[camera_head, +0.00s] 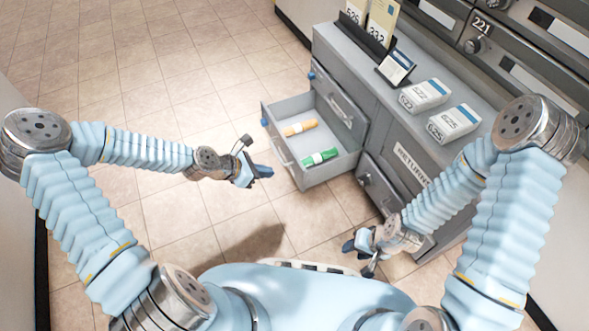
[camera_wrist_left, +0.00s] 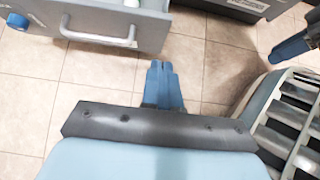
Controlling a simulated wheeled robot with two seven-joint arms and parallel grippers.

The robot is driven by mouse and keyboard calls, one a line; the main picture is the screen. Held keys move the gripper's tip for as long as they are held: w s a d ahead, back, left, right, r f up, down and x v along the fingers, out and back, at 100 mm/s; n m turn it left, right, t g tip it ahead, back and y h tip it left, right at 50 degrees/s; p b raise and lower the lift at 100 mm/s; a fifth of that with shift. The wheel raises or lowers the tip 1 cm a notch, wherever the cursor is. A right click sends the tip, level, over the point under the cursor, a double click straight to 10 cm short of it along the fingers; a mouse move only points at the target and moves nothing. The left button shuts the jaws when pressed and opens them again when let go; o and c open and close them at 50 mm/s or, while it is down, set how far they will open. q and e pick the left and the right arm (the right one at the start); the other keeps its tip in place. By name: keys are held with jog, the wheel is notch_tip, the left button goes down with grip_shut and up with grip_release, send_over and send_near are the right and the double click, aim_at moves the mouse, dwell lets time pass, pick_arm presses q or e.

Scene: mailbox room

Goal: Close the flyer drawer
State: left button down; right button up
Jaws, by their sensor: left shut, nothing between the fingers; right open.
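The flyer drawer (camera_head: 298,165) is pulled out of the grey cabinet (camera_head: 335,55) in the head view. A yellow-orange marker-like item (camera_head: 299,128) and a green one (camera_head: 320,158) lie inside it. Its front panel and pale bar handle (camera_head: 283,152) face my left gripper (camera_head: 262,172), which is shut and empty, just left of the drawer front and apart from it. The left wrist view shows the drawer front and handle (camera_wrist_left: 98,38) beyond the shut blue fingers (camera_wrist_left: 163,82). My right gripper (camera_head: 362,254) is open and empty, low in front of the cabinet.
White labelled boxes (camera_head: 425,95) and a card holder (camera_head: 396,66) stand on the cabinet top. Another drawer or door (camera_head: 378,185) sits below right, near my right arm. Mailboxes (camera_head: 500,50) line the back. The tiled floor (camera_head: 150,75) at left is clear.

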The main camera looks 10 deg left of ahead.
aim_at(301, 170)
pick_arm(q)
jog(key=x, duration=0.3)
jog(key=r+b+x, duration=0.1)
jog(key=x, duration=0.1)
jog(key=d+b+x, duration=0.1)
jog(key=x, duration=0.2)
jog(key=shift+w+d, duration=0.3)
jog(key=shift+w, duration=0.15)
jog(key=shift+w+d, duration=0.25)
jog(key=shift+d, duration=0.1)
pick_arm(e)
notch_tip(301, 170, down, 2)
jog(key=shift+a+f, duration=0.1)
jog(key=shift+f, duration=0.1)
pick_arm(q)
jog(key=shift+d, duration=0.1)
